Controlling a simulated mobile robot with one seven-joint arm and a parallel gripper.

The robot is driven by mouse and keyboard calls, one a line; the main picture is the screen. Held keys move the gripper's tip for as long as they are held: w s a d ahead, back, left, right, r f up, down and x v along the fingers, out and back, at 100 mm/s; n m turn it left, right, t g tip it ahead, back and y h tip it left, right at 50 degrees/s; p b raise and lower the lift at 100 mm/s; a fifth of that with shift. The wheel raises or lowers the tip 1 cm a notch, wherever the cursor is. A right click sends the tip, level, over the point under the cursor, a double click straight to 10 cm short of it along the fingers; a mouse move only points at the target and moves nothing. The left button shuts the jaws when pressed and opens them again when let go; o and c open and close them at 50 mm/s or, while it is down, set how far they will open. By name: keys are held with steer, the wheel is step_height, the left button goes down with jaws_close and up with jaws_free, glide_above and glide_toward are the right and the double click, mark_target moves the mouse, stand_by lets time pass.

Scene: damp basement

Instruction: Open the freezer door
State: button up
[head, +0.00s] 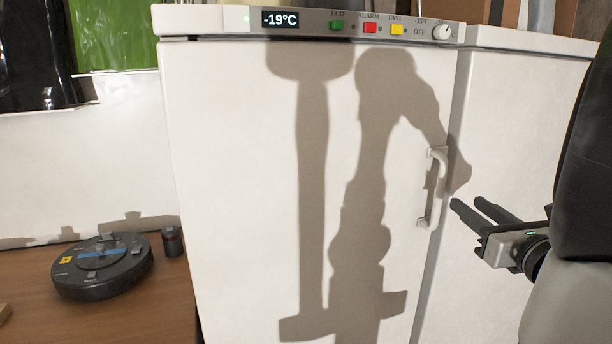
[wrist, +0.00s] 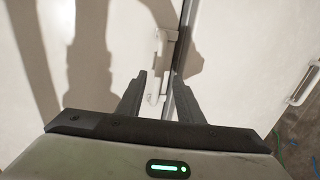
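The white freezer door (head: 240,180) fills the middle of the head view and is shut, flush with its frame. Its white vertical handle (head: 433,187) sits near the door's right edge. My gripper (head: 467,205) is to the right of the handle and apart from it, with its fingers pointing toward the handle. In the wrist view the two fingers of my gripper (wrist: 159,78) are spread with nothing between them on their near side. The handle (wrist: 158,65) shows beyond them, between and ahead of the fingertips. The robot's shadow falls across the door.
A control panel (head: 350,22) reading -19°C runs above the door. A second white cabinet (head: 500,130) stands directly at the right, with another handle (wrist: 302,87) in the wrist view. A robot vacuum (head: 100,267) and a small dark cylinder (head: 173,242) are on a wooden surface at left.

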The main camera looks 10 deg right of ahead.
mark_target(443, 186)
steer(key=w, duration=0.4)
steer(key=w+d, duration=0.1)
steer(key=w, duration=0.7)
steer(key=shift+d, duration=0.2)
jaws_close()
